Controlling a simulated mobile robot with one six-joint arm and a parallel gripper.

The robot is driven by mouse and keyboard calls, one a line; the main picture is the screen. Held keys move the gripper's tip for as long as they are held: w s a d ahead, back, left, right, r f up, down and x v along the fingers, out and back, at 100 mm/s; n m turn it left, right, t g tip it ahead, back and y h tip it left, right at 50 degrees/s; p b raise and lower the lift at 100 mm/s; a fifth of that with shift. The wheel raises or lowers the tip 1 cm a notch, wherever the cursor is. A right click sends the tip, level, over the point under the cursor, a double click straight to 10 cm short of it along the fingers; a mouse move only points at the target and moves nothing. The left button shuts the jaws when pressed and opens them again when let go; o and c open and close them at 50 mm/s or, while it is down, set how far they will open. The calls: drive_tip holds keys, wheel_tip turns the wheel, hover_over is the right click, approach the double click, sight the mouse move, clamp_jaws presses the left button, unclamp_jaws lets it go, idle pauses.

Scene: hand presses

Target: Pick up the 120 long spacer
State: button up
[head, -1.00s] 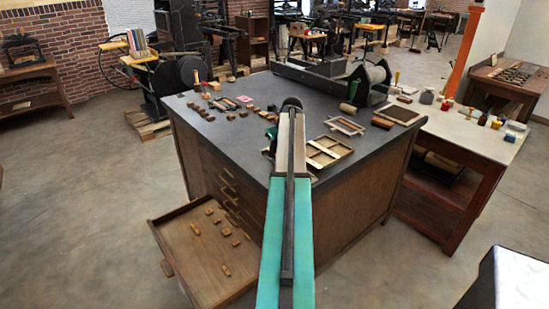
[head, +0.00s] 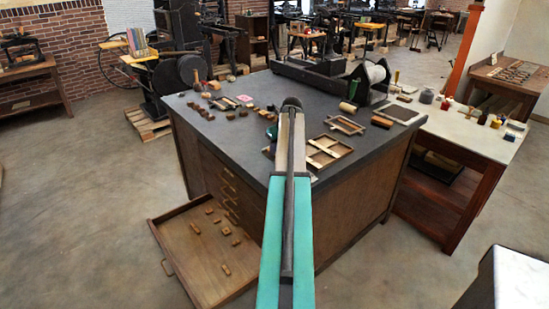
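I cannot tell which piece is the 120 long spacer; no label is readable. Several small wooden blocks (head: 225,270) lie spread in the open drawer (head: 183,265) at the lower left. More small wooden blocks (head: 243,113) stand on the dark top of the large cabinet (head: 215,143). My arm reaches from the bottom middle toward the cabinet top, ending in a dark rounded joint. My gripper does not show; it seems hidden behind the arm's far end.
A divided wooden tray (head: 338,146), a small frame (head: 345,125) and a dark green item (head: 271,132) lie on the cabinet top near my arm. A press (head: 318,65) stands at the back. A white-topped table (head: 470,130) adjoins on the right. Floor at the left is open.

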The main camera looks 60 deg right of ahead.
clamp_jaws()
wheel_tip(320, 180, up, 10)
drive_tip(key=b, duration=0.2)
idle(0.5)
drive_tip(key=shift+r, duration=0.1)
idle(0.4)
